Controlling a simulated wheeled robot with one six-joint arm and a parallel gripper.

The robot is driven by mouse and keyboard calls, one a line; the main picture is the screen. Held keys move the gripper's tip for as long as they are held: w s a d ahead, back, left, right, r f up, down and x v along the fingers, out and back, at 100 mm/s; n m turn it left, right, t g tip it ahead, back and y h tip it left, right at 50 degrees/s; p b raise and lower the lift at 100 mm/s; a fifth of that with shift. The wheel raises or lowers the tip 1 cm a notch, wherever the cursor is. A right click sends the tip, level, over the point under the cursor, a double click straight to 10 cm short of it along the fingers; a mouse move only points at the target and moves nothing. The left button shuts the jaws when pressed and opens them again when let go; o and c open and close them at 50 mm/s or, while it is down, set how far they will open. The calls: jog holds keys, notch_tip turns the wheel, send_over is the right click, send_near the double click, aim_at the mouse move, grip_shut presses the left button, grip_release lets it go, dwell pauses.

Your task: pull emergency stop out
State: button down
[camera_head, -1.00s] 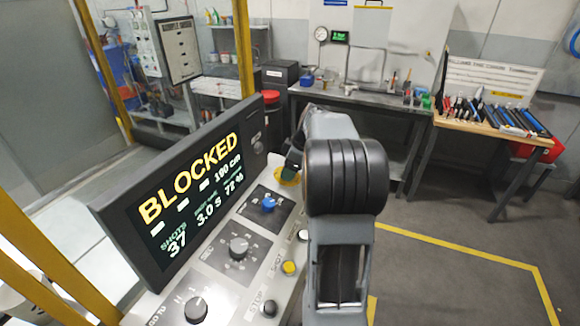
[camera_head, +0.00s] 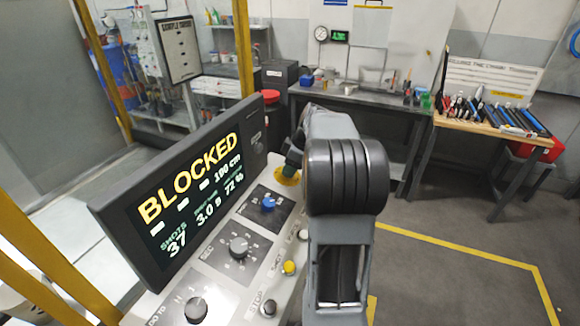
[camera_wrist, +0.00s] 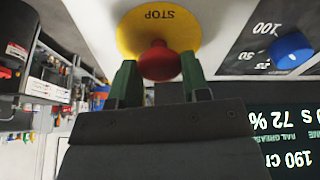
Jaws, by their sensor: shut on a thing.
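The emergency stop is a red mushroom button (camera_wrist: 160,62) on a round yellow plate marked STOP (camera_wrist: 158,22), in the wrist view at top centre. My gripper (camera_wrist: 160,80) has its two green fingers on either side of the red button, shut on it. In the head view the yellow plate (camera_head: 287,176) shows at the far end of the control panel, and my arm hides the red button.
A screen (camera_head: 185,190) reading BLOCKED stands along the panel's left side. A blue knob (camera_head: 268,204), grey knob (camera_head: 239,247), black knob (camera_head: 196,309) and yellow button (camera_head: 289,267) sit nearby on the panel. A workbench (camera_head: 355,94) stands behind.

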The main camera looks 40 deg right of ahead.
jog(key=shift+d+r, duration=0.1)
jog(key=shift+r, duration=0.6)
jog(key=c, duration=0.6)
grip_release()
jog(key=shift+s, duration=0.15)
jog(key=v, duration=1.3)
jog(key=shift+s+r, duration=0.15)
jog(key=shift+r, duration=0.2)
